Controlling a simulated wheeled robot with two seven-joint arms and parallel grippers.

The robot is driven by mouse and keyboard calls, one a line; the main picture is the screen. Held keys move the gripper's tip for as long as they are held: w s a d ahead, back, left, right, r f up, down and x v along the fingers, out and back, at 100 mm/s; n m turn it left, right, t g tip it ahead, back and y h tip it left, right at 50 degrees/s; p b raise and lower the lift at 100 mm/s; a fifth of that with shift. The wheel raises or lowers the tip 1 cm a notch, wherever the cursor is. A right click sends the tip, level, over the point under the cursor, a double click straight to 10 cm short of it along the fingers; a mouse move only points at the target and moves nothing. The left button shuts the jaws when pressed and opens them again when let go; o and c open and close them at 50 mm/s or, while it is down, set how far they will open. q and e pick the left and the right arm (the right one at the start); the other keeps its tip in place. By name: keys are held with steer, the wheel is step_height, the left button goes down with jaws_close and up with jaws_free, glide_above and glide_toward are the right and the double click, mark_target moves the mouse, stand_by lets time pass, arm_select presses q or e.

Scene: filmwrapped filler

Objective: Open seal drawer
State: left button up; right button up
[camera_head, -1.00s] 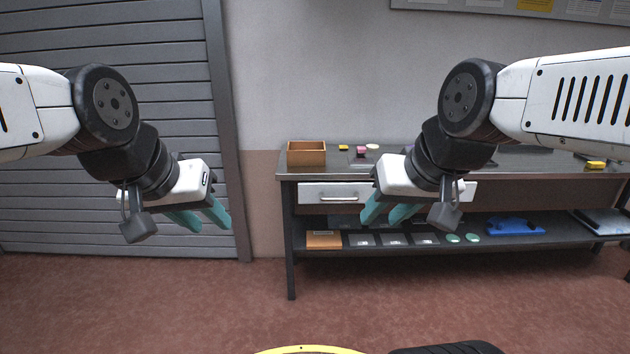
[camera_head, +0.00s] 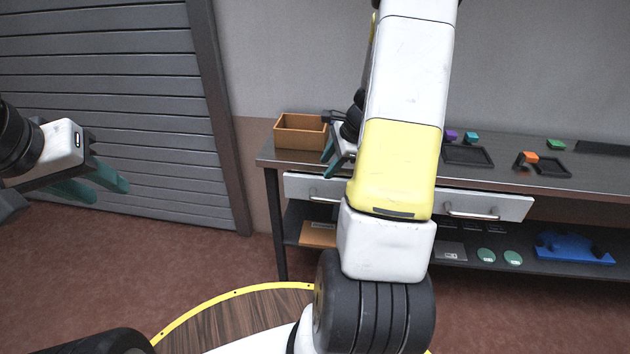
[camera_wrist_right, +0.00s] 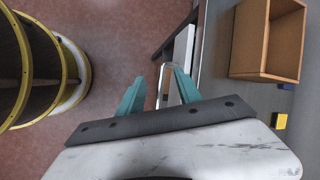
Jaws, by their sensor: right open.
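A white drawer (camera_head: 296,187) with a bar handle sits under the left part of the bench top. Its front is partly hidden by my right arm. A second white drawer (camera_head: 508,207) with a handle (camera_head: 471,214) is further right. No label tells me which is the seal drawer. Both look closed. My right gripper (camera_head: 332,164) is open at the left drawer's front. In the right wrist view its teal fingers (camera_wrist_right: 155,86) are apart, with the pale handle (camera_wrist_right: 165,80) seen between them; contact cannot be told. My left gripper (camera_head: 98,184) is open and empty, away from the bench.
An open brown box (camera_head: 300,134) stands on the bench top (camera_head: 500,175), close to my right gripper. Dark trays and small coloured blocks lie further right. The lower shelf holds green discs and a blue item (camera_head: 572,249). The floor left of the bench is clear.

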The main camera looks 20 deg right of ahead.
mark_target(334, 199)
steer(key=d+f+m, duration=0.1)
steer(key=f, duration=0.4)
steer(key=w+d+f+m, duration=0.1)
steer(key=d+f, duration=0.1)
steer(key=f, duration=0.3)
steer(key=w+d+f+m, duration=0.1)
steer(key=f+m, duration=0.1)
steer(key=f, duration=0.2)
steer(key=shift+w+d+f+h, duration=0.1)
steer(key=shift+d+f+h, duration=0.2)
steer(key=shift+f, duration=0.1)
steer(key=shift+w+a+f, duration=0.2)
steer(key=shift+w+f, duration=0.05)
steer(key=shift+f, duration=0.35)
jaws_close()
